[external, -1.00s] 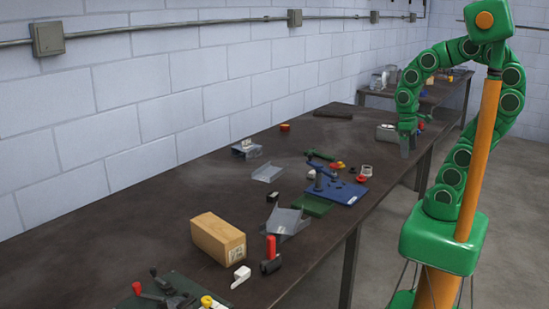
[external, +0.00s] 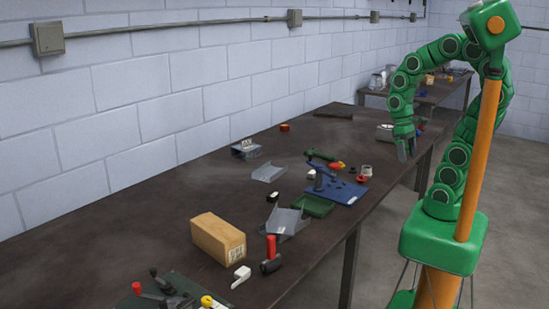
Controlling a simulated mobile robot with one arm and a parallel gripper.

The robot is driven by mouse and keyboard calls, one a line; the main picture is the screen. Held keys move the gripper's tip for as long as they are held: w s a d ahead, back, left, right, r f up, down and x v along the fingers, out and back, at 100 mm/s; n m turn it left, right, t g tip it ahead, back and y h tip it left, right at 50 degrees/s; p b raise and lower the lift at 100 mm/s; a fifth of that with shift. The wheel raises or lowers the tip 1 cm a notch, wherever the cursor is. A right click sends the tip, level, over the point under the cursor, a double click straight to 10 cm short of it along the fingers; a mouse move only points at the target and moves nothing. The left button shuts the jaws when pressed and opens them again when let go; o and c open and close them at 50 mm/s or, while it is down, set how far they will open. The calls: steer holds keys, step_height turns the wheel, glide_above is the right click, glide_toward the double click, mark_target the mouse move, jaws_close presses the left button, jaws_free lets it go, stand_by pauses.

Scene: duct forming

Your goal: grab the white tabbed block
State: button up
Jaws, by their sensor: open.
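A small white piece with a narrow tab-like end (external: 241,276) lies on the dark workbench (external: 110,245) near the front, beside a cardboard box. It looks like the white tabbed block, though its details are small. Another small white piece (external: 312,174) sits farther back by the blue fixture. My gripper (external: 405,150) is open and points down at the right edge of the bench's far part. It is well apart from both white pieces, and nothing shows between its fingers.
The cardboard box (external: 217,238), a red-handled tool (external: 271,248) and bent grey sheet metal (external: 286,222) surround the near white piece. The blue fixture (external: 340,190) and green tray (external: 313,206) stand mid-bench. The bench's left side is mostly clear.

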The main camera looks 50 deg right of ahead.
steer(key=w+a+r+m+t+h, duration=0.15)
steer(key=w+m+t+h, duration=0.35)
steer(key=w, duration=2)
steer(key=w+a+t+h, duration=0.1)
steer(key=w+a, duration=0.4)
steer(key=a, duration=0.3)
steer(key=w+a+t, duration=0.1)
steer(key=w+a, duration=0.3)
steer(key=a, duration=0.3)
steer(key=w+a+t+h, duration=0.1)
steer(key=w+a+t, duration=0.1)
steer(key=w+a, duration=0.45)
steer(key=n+t+y, duration=0.3)
steer(key=t+y, duration=0.2)
steer(key=y, duration=0.2)
glide_above(241, 277)
steer(key=d, duration=0.1)
step_height(241, 277, down, 11)
steer(key=s+f+n, duration=0.1)
steer(key=s+f, duration=0.1)
steer(key=s+f+n+t+h, duration=0.1)
steer(key=s+f, duration=0.1)
steer(key=s+f+t, duration=0.1)
steer(key=s+f, duration=0.2)
steer(key=shift+a+n, duration=0.4)
steer(key=shift+s+f+t, duration=0.3)
steer(key=shift+s+t, duration=0.2)
steer(key=shift+s, duration=0.05)
steer(key=shift+x, duration=3.9)
